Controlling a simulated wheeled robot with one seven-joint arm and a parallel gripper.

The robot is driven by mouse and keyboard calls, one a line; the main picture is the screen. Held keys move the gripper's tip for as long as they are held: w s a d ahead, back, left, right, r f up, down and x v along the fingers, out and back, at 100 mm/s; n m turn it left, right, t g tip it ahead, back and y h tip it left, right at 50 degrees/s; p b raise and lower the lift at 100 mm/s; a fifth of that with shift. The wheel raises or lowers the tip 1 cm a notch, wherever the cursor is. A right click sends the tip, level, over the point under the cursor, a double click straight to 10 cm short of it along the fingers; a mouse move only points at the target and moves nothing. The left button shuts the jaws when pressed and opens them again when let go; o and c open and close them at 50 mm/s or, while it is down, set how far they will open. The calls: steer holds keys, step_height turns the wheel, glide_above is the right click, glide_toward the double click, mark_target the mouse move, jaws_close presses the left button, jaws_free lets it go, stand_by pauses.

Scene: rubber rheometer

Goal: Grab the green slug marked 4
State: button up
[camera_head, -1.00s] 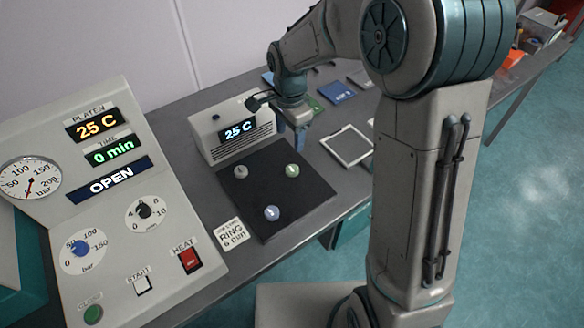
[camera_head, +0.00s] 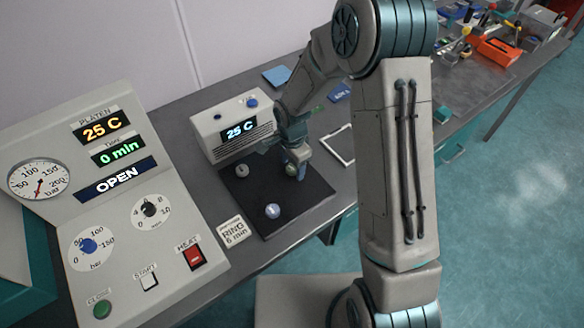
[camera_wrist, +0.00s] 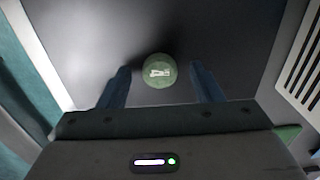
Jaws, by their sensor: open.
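The green slug (camera_wrist: 160,71) is a small round disc with a white mark on its top, too blurred to read surely. In the wrist view it lies on the dark mat, between and just beyond the tips of my two blue fingers. My gripper (camera_wrist: 163,84) is open, with a gap on both sides of the slug. In the head view my gripper (camera_head: 296,172) is low over the right part of the black mat (camera_head: 262,222), and the green slug (camera_head: 291,169) is mostly hidden behind it.
A grey slug (camera_head: 242,171) lies at the mat's back left and a bluish slug (camera_head: 272,211) near its front. A box with a 25 C display (camera_head: 235,130) stands behind the mat. A control panel (camera_head: 120,215) stands left, and a white frame (camera_head: 340,146) lies right.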

steer(key=c, duration=1.1)
steer(key=shift+o, duration=0.2)
